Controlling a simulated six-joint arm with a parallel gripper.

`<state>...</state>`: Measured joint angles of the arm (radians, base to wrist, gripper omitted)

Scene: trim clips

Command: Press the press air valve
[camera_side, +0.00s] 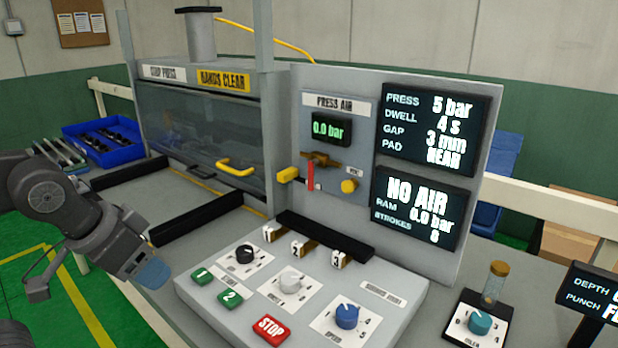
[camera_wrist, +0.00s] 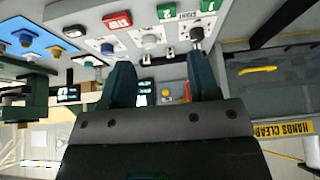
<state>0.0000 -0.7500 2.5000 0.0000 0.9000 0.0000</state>
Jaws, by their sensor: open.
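The press air valve (camera_side: 319,160) is a brass body with a red lever handle hanging down, on the grey panel under the PRESS AIR label. The gauge (camera_side: 328,128) above it reads 0.0 bar. A yellow knob (camera_side: 349,186) sits to its right. My gripper (camera_side: 152,272) is at the left of the side view, well apart from the valve and in front of the press. In the wrist view my gripper (camera_wrist: 161,88) is open, with two dark fingers apart and nothing between them. The red lever (camera_wrist: 187,91) shows small there, close to the right finger and partly hidden.
The control box (camera_side: 380,310) with knobs, green buttons and a red STOP button (camera_side: 271,330) stands below the panel. The display (camera_side: 416,210) reads NO AIR. The press guard (camera_side: 200,125) is down, with a yellow handle. A blue bin (camera_side: 104,142) stands at the left.

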